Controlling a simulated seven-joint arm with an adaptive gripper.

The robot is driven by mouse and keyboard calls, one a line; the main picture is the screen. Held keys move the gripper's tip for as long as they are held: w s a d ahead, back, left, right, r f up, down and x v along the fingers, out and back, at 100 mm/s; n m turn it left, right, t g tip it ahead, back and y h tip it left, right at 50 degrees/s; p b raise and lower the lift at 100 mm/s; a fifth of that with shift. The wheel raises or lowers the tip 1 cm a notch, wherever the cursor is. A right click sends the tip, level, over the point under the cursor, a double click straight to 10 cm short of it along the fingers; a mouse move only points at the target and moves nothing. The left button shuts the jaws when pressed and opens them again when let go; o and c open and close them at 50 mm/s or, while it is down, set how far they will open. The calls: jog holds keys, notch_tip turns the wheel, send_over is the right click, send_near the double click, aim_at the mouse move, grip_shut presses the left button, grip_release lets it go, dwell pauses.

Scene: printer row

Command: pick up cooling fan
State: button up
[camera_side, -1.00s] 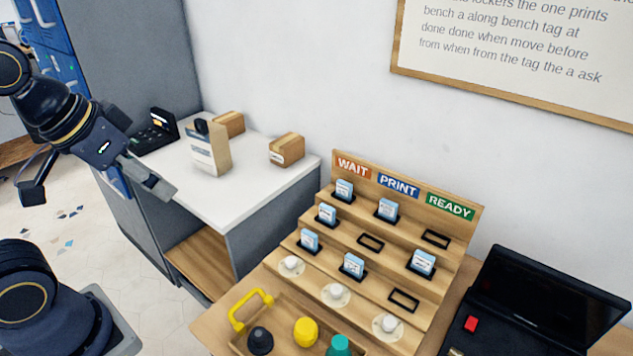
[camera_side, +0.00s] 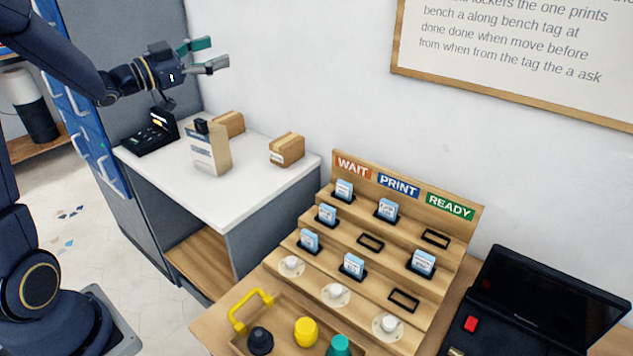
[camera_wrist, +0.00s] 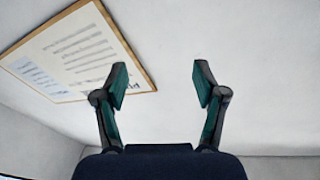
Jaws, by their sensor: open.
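I cannot make out a cooling fan in either view. My gripper (camera_side: 212,55) is raised over the white counter (camera_side: 245,200) at the left of the side view, pointing right toward the wall. In the wrist view my gripper (camera_wrist: 158,85) is open, with its two fingers apart and nothing between them. Only the wall and a framed notice (camera_wrist: 85,55) show beyond the fingers.
On the counter are a paper bag (camera_side: 213,155), a cardboard box (camera_side: 287,150), another box behind the bag and a black device (camera_side: 150,138). A stepped wooden rack (camera_side: 345,262) holds several blue-white cards. A tray with yellow, black and teal knobs and an open black case (camera_side: 545,300) are in front.

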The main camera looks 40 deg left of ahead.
jog(key=s+a+f+n, duration=0.2)
jog(key=s+a+f, duration=0.2)
jog(key=a+f, duration=0.6)
jog(key=n+g+y, duration=0.1)
jog(key=n+y, duration=0.3)
send_near(197, 122)
jog(key=w, duration=0.4)
jog(key=shift+w+a, duration=0.15)
jog(key=shift+w, duration=0.2)
jog(key=w, duration=0.6)
jog(key=shift+w+f, duration=0.2)
jog(key=shift+f, duration=0.1)
jog(key=shift+c, duration=0.3)
jog(key=c, duration=1)
jog(key=shift+r, duration=0.1)
